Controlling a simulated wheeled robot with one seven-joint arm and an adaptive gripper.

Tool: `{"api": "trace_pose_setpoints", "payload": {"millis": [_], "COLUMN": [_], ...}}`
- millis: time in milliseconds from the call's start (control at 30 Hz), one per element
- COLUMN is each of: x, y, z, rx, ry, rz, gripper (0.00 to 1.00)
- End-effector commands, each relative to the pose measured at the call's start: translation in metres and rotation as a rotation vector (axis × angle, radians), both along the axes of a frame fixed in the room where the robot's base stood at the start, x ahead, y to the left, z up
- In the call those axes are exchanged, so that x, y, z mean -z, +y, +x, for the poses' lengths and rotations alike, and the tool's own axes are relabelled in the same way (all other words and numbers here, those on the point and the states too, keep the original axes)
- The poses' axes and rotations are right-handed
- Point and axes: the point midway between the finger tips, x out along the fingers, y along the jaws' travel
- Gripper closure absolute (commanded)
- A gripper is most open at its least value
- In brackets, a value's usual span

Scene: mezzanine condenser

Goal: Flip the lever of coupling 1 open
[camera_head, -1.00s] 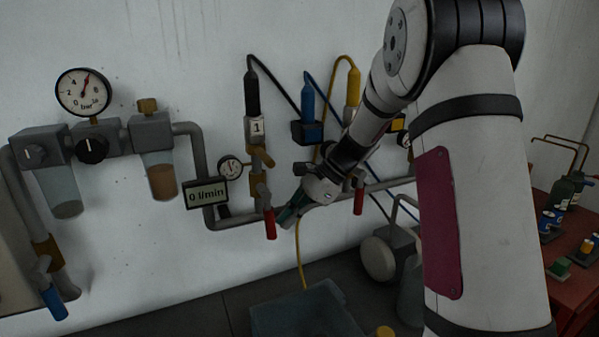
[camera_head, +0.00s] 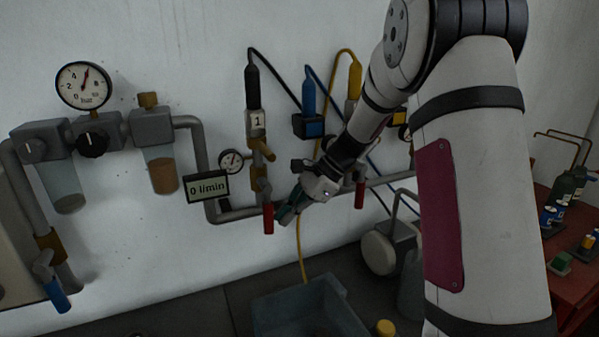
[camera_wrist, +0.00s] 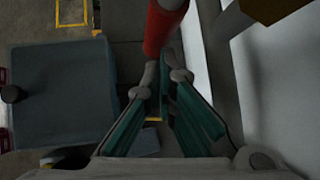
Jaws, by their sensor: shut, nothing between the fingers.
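Coupling 1 (camera_head: 257,125) carries a white label "1" and hangs under a black connector on the wall pipe. Its red lever (camera_head: 268,217) points down below the brass fitting. My gripper (camera_head: 283,217) is shut and empty just right of the red lever, close to its lower part. In the wrist view my gripper (camera_wrist: 163,80) shows its teal fingers, with the red lever (camera_wrist: 162,25) just beyond the fingertips. I cannot tell whether fingers and lever touch.
A second red lever (camera_head: 360,194) hangs to the right, behind my wrist. A grey bin (camera_head: 290,310) stands below. A flow display (camera_head: 206,187) reads 0 l/min on the left. A wall pipe (camera_head: 236,215) runs behind the levers. A blue-handled valve (camera_head: 57,296) hangs at far left.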

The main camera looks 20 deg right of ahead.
Motion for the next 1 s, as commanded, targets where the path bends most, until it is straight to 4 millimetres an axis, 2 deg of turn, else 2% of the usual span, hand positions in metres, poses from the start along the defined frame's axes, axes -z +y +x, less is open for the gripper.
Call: {"api": "trace_pose_setpoints", "payload": {"millis": [33, 167, 600, 800, 1000], "x": [-0.001, -0.013, -0.077, -0.09, -0.092], "y": [0.008, -0.002, -0.061, -0.073, -0.075], "z": [-0.002, -0.004, -0.02, -0.023, -0.024], "rx": [-0.017, -0.014, -0.001, 0.001, 0.001], "ry": [0.008, 0.004, -0.003, -0.002, -0.002], "rz": [0.013, 0.012, 0.002, 0.002, 0.001], "gripper": [1.0, 1.0, 1.0, 1.0, 1.0]}}
